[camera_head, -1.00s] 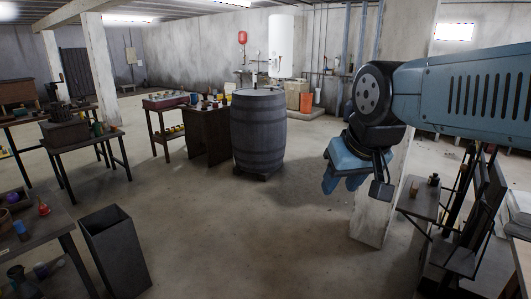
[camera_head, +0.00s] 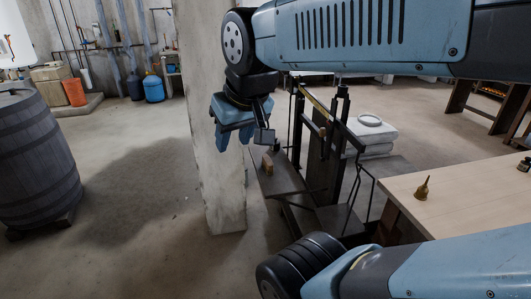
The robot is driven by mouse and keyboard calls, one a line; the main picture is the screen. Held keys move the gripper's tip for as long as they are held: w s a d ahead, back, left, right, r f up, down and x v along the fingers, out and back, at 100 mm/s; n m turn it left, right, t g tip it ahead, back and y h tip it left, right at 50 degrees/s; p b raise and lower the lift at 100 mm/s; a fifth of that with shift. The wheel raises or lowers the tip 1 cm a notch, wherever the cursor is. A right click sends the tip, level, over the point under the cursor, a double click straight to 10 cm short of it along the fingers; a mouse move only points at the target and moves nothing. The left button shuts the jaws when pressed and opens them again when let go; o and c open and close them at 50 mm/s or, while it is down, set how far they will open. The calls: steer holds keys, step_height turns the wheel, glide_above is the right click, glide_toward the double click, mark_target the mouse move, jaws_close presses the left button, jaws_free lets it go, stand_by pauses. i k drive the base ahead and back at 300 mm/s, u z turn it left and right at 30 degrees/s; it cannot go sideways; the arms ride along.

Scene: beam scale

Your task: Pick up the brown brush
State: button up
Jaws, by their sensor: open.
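My gripper (camera_head: 235,140) hangs in the upper middle of the view with its blue fingers pointing down, apart and empty. A small brown object (camera_head: 267,163) stands on the dark flat plate of the beam scale (camera_head: 280,180), just below and right of my gripper. It may be the brown brush, but it is too small to tell for sure. My gripper does not appear to touch it. My arm covers part of the scale's upper area.
A pale concrete pillar (camera_head: 215,190) stands directly behind my gripper. A light wooden table (camera_head: 470,195) at right bears a small brass item (camera_head: 422,189). A barrel (camera_head: 35,160) is at left. Floor between barrel and pillar is free.

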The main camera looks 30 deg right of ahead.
mark_target(267, 164)
steer(key=z, duration=0.3)
steer(key=i, duration=1.1)
steer(key=z, duration=0.35)
steer(key=k, duration=0.85)
steer(key=z, duration=0.15)
steer(key=i, duration=0.95)
steer(key=u, duration=0.1)
